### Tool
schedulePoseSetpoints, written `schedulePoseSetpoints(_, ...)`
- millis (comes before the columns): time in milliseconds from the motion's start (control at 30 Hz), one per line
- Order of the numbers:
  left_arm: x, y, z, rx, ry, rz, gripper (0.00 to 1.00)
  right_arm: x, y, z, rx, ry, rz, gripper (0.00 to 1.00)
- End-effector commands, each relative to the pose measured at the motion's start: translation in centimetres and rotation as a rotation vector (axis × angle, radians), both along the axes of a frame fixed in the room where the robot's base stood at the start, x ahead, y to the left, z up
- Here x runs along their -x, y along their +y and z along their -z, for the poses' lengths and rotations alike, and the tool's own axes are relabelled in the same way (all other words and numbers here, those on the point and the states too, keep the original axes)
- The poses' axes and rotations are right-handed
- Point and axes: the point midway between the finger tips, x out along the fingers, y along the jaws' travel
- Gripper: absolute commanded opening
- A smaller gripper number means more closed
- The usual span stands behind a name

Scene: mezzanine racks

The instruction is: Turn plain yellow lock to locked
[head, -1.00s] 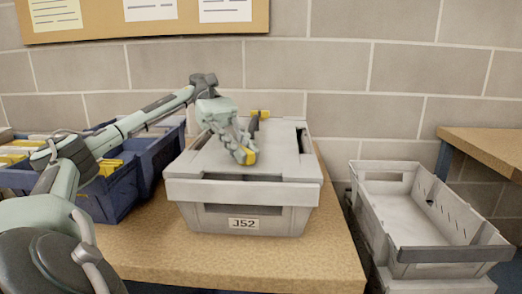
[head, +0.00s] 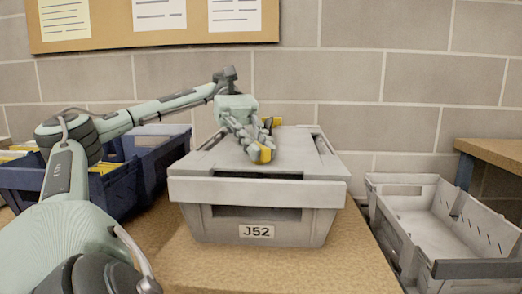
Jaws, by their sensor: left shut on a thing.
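The plain yellow lock (head: 265,154) sits on the lid of a grey tote marked J52 (head: 258,231). My left gripper (head: 260,150) comes down from above and is shut on this yellow piece. The fingers hide part of it, so I cannot tell its exact turn. A second yellow piece with a dark part (head: 275,122) shows behind the gripper at the lid's far side. My right gripper is out of view.
Blue bins (head: 120,180) with yellow items stand left of the tote. An empty grey crate (head: 400,215) stands to the right, lower than the wooden table (head: 215,265). A block wall with a notice board is behind.

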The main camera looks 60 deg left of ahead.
Motion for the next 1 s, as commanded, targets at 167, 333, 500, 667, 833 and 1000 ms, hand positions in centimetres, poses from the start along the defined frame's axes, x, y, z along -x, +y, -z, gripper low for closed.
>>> schedulePoseSetpoints(167,0.0,0.0,0.1,0.000,0.003,0.001,0.00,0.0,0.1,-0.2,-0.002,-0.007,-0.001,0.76)
schedulePoseSetpoints(333,0.0,0.0,0.1,0.000,0.003,0.001,0.00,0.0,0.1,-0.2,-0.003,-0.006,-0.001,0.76)
schedulePoseSetpoints(500,0.0,0.0,0.0,0.001,0.002,0.001,0.28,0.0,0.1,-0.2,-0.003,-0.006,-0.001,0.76)
schedulePoseSetpoints(667,0.0,0.0,0.0,0.000,0.000,0.001,0.34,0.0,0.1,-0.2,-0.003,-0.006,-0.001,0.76)
schedulePoseSetpoints(833,0.0,0.0,0.0,0.000,0.000,0.001,0.34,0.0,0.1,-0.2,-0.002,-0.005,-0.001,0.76)
schedulePoseSetpoints(1000,-0.4,0.1,-0.4,0.003,-0.002,0.001,0.34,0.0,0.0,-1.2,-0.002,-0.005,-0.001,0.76)
